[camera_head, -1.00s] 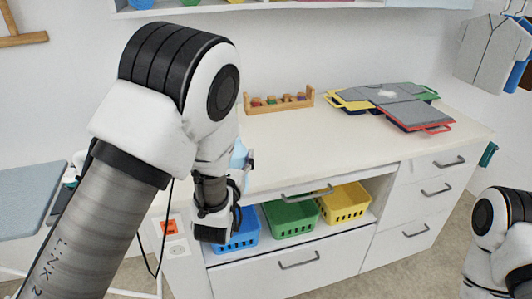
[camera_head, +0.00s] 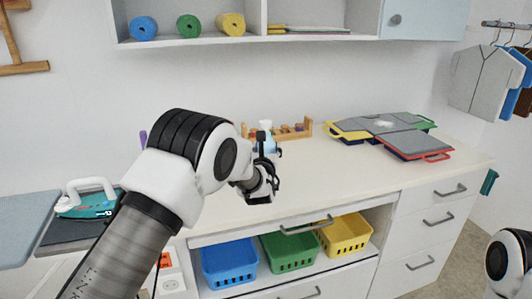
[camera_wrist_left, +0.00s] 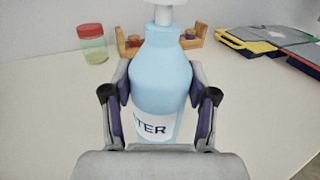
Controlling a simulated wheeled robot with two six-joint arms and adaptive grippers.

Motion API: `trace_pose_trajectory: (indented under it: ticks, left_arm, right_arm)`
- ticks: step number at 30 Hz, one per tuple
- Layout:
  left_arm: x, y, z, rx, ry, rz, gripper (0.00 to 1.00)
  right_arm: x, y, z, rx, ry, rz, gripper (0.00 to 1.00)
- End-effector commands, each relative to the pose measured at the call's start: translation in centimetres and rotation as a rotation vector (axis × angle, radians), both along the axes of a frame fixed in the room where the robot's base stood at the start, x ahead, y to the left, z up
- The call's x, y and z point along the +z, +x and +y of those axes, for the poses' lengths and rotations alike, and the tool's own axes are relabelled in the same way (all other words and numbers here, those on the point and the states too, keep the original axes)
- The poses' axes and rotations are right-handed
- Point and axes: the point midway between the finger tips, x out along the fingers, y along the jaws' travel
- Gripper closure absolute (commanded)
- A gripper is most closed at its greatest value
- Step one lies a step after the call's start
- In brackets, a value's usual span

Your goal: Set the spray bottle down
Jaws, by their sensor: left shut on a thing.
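The spray bottle (camera_head: 265,142) is light blue with a white top and stands upright over the white counter (camera_head: 330,170), in front of the wooden peg rack. In the left wrist view the bottle (camera_wrist_left: 160,75) fills the middle, with a white label reading "TER" in part. My left gripper (camera_head: 266,158) is shut on the bottle's body, one finger on each side, as the left wrist view (camera_wrist_left: 160,92) shows. The bottle's base is hidden, so I cannot tell whether it touches the counter. My right gripper is out of view.
The wooden rack (camera_head: 293,132) stands behind the bottle. A jar with a red lid (camera_wrist_left: 92,44) is at the back left. Grey folders (camera_head: 388,130) lie at the right. Blue (camera_head: 229,265), green and yellow baskets sit below. The counter's front middle is clear.

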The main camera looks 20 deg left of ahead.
Motion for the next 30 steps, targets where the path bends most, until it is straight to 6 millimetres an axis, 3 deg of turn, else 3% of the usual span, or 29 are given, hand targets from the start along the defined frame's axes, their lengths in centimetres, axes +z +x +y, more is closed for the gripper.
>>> trace_pose_trajectory:
  ticks: [4, 14, 15, 17, 30]
  left_arm:
    - [-2.2, -0.1, 0.0, 0.000, -0.001, 0.002, 0.87]
    - [-2.7, -0.1, 0.0, 0.000, -0.001, 0.000, 0.87]
    - [-2.7, -0.1, 0.0, 0.000, -0.001, 0.001, 0.39]
    - [-2.6, -0.1, 0.0, 0.000, -0.001, 0.001, 0.18]
    - [-2.4, -0.5, -0.2, -0.001, 0.001, 0.001, 0.17]
  right_arm:
    - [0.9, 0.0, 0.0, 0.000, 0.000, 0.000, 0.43]
    - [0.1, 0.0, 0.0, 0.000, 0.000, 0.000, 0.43]
    - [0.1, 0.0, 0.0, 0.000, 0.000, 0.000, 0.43]
    - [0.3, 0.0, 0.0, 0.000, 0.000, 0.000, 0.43]
    - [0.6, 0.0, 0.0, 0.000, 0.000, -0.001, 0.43]
